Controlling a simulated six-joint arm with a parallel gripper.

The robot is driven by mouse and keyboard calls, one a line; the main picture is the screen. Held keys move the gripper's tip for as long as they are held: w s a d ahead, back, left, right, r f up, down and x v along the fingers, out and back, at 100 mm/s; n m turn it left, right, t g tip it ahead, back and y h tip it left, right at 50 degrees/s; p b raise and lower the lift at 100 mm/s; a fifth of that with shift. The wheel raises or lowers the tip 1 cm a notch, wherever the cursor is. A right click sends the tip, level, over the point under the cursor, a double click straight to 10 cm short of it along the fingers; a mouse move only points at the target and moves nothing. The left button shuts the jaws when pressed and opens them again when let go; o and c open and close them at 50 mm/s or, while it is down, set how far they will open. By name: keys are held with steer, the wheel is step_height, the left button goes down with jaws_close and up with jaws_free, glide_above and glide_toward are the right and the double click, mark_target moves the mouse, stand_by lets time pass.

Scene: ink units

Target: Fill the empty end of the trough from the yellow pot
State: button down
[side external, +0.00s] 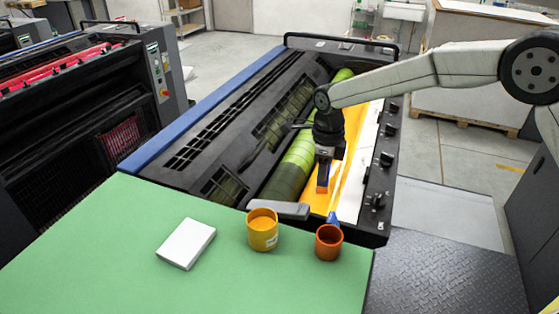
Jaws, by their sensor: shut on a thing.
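My gripper (327,152) points down over the near half of the trough (345,172). It is shut on a slim dark blue tool (323,172), whose lower end looks orange-yellow. The picture is too small to tell whether that end touches the trough. Yellow colour shows along the trough beside a green roller (296,165), with a white strip (369,130) on its right. The yellow pot (262,231) stands upright on the green tabletop, left of the trough's near end. Its open top shows yellow-orange inside.
A white block (186,243) lies on the green tabletop (110,255). A grey bar (279,209) and black knobs (386,158) flank the trough.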

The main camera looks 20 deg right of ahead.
steer(key=shift+w+r, duration=0.1)
steer(key=shift+r, duration=4.85)
